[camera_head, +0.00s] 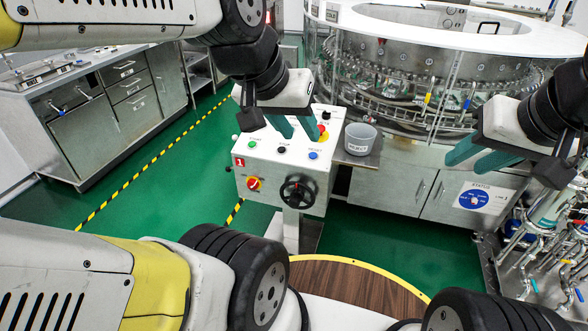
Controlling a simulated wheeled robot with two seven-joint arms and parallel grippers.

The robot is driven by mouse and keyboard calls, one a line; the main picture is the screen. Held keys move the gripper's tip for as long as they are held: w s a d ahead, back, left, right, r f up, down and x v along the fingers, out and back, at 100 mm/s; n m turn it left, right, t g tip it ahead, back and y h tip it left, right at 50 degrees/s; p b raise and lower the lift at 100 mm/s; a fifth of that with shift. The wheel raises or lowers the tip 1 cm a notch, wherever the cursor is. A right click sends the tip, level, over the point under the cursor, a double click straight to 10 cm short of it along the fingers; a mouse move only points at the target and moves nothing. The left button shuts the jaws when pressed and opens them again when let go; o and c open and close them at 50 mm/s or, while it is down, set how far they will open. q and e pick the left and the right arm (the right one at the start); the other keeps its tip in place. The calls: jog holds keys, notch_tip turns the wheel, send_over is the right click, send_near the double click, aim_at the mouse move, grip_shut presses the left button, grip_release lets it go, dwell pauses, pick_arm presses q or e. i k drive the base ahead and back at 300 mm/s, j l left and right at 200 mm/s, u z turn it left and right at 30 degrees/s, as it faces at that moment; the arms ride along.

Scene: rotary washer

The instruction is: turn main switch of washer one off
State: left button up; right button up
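The control box of washer one (276,170) is white and carries a red "1" label. The pointing direction of the knob is too small to tell. My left gripper (301,131) hangs over the box's top panel, above and right of the switch and apart from it. Its two teal fingers are spread with nothing between them. My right gripper (472,164) is off to the right, before the washer, with its teal fingers apart and empty.
A black handwheel (298,192) sits right of the switch. The top panel has green (252,143), black (281,149) and blue (313,154) buttons and a red knob (322,130). A grey "REJECT" cup (360,139) stands beside it. Green floor is clear to the left.

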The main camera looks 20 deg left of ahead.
aim_at(252, 184)
jog(key=k+j+u, duration=0.15)
jog(key=j, duration=0.25)
jog(key=j+u, duration=0.2)
jog(key=j, duration=0.2)
jog(key=k+j+u, duration=0.15)
jog(key=j, duration=0.3)
jog(key=j+u, duration=0.2)
jog(key=j, duration=0.2)
jog(key=i+j+u, duration=0.15)
jog(key=j, duration=0.25)
jog(key=j+u, duration=0.2)
jog(key=j, duration=0.2)
jog(key=i+l, duration=0.2)
jog(key=i, duration=0.05)
